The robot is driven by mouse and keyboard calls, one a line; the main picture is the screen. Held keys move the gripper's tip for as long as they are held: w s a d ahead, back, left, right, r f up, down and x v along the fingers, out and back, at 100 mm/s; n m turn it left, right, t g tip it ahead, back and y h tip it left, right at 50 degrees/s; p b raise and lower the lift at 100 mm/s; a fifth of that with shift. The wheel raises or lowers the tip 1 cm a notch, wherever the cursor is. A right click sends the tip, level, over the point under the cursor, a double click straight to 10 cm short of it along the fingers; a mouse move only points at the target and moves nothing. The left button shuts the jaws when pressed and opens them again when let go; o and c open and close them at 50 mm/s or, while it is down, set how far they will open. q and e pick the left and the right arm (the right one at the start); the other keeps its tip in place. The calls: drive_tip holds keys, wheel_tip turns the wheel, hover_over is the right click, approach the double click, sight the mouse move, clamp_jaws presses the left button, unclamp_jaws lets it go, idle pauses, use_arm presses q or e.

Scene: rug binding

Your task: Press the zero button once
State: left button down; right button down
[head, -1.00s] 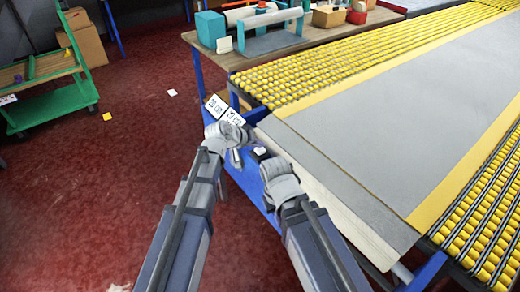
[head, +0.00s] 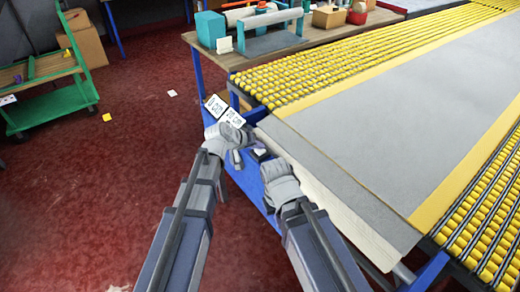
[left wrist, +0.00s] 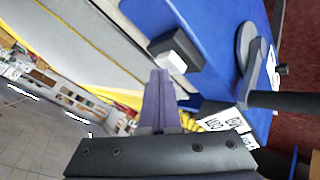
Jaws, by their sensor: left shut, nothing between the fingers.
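The zero button appears to be the white cap (left wrist: 175,62) on a small black box (left wrist: 184,48) fixed to the blue frame in the left wrist view. In the head view it shows small between my two arms (head: 261,152). My left gripper (head: 237,158) is shut and empty, just left of the button. In the left wrist view its dark fingertips (left wrist: 160,73) lie close beside the white cap; I cannot tell whether they touch it. My right gripper's wrist (head: 277,172) is just right of and below the box; its fingers are hidden.
Two white reading cards (head: 223,111) stand at the frame corner behind my left gripper. A dark handwheel (left wrist: 247,47) is on the blue frame (left wrist: 222,30). The grey rug (head: 370,120) lies on the table with yellow rollers (head: 330,62).

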sight(258, 152)
use_arm(q)
drive_tip(key=shift+f, duration=0.15)
idle(0.3)
drive_tip(key=shift+r+p, duration=1)
drive_tip(key=shift+r, duration=0.05)
drive_tip(key=shift+r, duration=0.1)
wheel_tip(258, 152, up, 5)
drive_tip(key=p, duration=0.5)
